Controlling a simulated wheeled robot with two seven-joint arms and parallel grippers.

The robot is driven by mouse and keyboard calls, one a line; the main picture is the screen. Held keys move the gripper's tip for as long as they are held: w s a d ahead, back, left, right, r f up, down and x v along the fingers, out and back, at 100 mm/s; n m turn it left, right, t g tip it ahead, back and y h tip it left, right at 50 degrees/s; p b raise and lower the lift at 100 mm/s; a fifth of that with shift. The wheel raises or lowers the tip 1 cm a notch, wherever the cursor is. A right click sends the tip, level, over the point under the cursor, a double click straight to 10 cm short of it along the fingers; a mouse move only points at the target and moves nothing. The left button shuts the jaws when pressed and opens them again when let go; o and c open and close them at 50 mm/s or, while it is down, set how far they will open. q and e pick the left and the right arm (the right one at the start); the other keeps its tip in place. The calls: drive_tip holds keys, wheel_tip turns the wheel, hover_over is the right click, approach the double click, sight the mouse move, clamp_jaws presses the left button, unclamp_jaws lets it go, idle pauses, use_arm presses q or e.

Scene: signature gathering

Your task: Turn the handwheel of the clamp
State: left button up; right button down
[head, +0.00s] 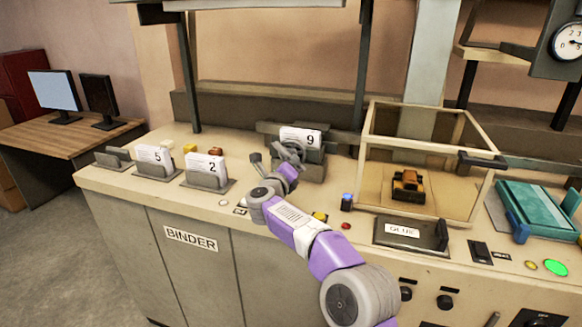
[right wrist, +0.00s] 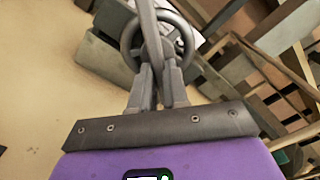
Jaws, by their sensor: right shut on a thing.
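The clamp (head: 312,165) is a grey block on the bench that holds papers marked 9 (head: 300,138). Its grey handwheel (head: 291,151) is on the near left side and is partly covered by my right gripper (head: 287,168). In the right wrist view, the round rim of the handwheel (right wrist: 189,38) is just beyond the fingers of my right gripper (right wrist: 157,76). The fingers are shut on the near part of the rim. A grey bar (right wrist: 150,35) crosses in front of the wheel. My left gripper is not in view.
Paper holders marked 5 (head: 154,155) and 2 (head: 205,165) stand to the left. A glass-sided case (head: 468,145) with an orange item (head: 408,184) stands to the right, beside a teal press (head: 538,212). Small buttons line the front edge.

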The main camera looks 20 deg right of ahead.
idle(0.3)
drive_tip(key=c, duration=1.1)
unclamp_jaws()
drive_tip(key=v, duration=0.7)
drive_tip(key=shift+s+a, duration=0.2)
drive_tip(key=shift+s, duration=0.05)
